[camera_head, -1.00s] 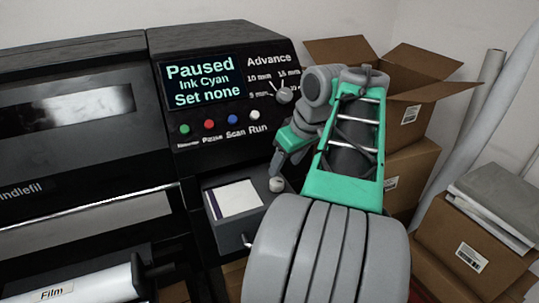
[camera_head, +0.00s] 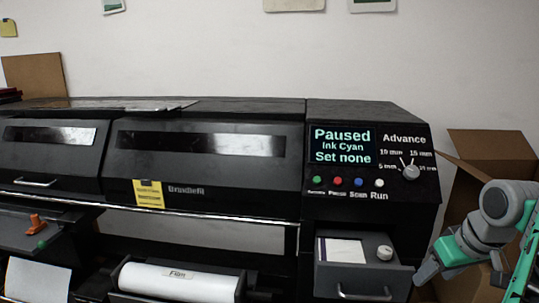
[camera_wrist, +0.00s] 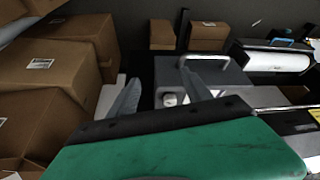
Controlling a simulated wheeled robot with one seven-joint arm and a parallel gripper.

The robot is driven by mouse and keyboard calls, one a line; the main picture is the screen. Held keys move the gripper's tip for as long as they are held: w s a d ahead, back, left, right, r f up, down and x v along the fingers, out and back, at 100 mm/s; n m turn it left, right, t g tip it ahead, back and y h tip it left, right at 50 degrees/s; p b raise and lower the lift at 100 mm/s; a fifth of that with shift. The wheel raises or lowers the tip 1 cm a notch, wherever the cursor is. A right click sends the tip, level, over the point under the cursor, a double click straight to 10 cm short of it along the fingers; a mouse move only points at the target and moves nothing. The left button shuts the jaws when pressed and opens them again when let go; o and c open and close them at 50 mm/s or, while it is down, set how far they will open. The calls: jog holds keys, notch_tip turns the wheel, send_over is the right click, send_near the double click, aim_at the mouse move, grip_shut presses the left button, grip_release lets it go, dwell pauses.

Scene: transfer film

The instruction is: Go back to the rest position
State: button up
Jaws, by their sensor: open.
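My gripper (camera_head: 430,270) shows at the lower right in the head view, right of the printer's open drawer (camera_head: 335,283) and apart from it. In the wrist view my gripper (camera_wrist: 160,88) has its two grey fingers spread with nothing held between them. A pale round knob (camera_wrist: 169,99) shows beyond the fingers, and the same knob (camera_head: 384,253) stands on the drawer beside a white pad (camera_head: 340,252). The black printer's control panel (camera_head: 370,150) reads "Paused, Ink Cyan, Set none". Most of my arm is cut off at the right edge.
A film roll (camera_head: 180,281) sits low at the front of the printer. An open cardboard box (camera_head: 490,150) stands behind my arm at right. Several boxes (camera_wrist: 70,45) crowd the left of the wrist view. The drawer handle (camera_head: 364,294) sticks out in front.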

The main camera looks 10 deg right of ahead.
jog(key=s+d+f+m+g+h, duration=0.1)
jog(key=s+d+f+m, duration=0.25)
jog(key=f+m, duration=0.45)
jog(key=s+a+f+g, duration=0.1)
jog(key=s+a+f, duration=0.2)
jog(key=a+f, duration=0.35)
jog(key=w+a+n, duration=0.1)
jog(key=a+n, duration=0.3)
jog(key=a, duration=0.8)
jog(key=w+a+n+y, duration=0.1)
jog(key=a+n, duration=0.3)
jog(key=a, duration=0.8)
jog(key=shift+w+r+t, duration=0.3)
jog(key=shift+w+t, duration=0.1)
jog(key=shift+w, duration=0.4)
